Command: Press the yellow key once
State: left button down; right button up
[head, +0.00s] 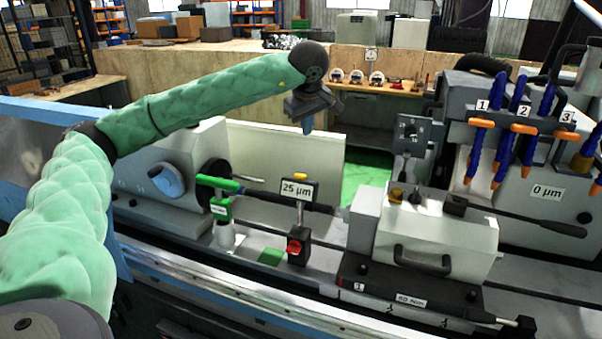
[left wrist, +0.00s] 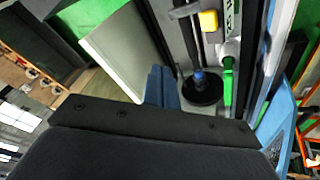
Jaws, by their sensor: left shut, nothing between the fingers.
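The yellow key (head: 299,176) is a small yellow cap on top of the dark display marked 25 µm (head: 298,190), which stands on a post at the middle of the machine bed. A yellow block that looks like the key shows at the top of the left wrist view (left wrist: 208,20). My left gripper (head: 307,127) is shut and empty, pointing down, above and apart from the key. Its blue fingers show together in the left wrist view (left wrist: 161,88). My right gripper is in neither view.
A green-handled device (head: 219,184) stands left of the display. The tailstock (head: 440,235) stands to its right, with a yellow-orange knob (head: 396,194). Blue hoses with orange nozzles (head: 482,123) hang at the upper right. A pale panel (head: 283,148) is behind the display.

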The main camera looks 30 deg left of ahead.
aim_at(301, 177)
pick_arm(q)
jog(key=shift+f, duration=0.1)
